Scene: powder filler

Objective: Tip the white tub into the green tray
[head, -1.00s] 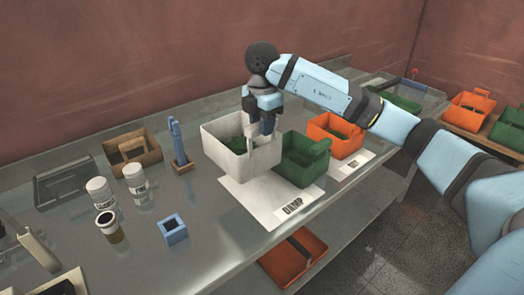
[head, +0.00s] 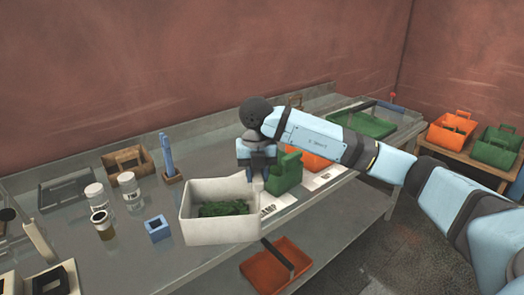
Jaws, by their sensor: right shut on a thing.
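The white tub (head: 228,229) is in the middle of the head view, with dark green leafy-looking stuff (head: 222,209) inside. Its opening faces up and toward me. My right gripper (head: 258,174) is shut on the tub at its right rear rim. The tub looks raised, though its gap above the bench is hard to judge. The green tray (head: 287,174) is just behind and right of the tub, on a white mat (head: 284,198) with partly hidden dark lettering. Tub and gripper hide part of the tray. My left gripper is not in view.
Left of the tub are a blue square holder (head: 158,229), white jars (head: 130,187), an amber-bottomed jar (head: 103,226) and an upright blue tool (head: 168,157). An orange tray (head: 305,158) stands behind the green one. Another orange tray (head: 277,262) is on the lower shelf.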

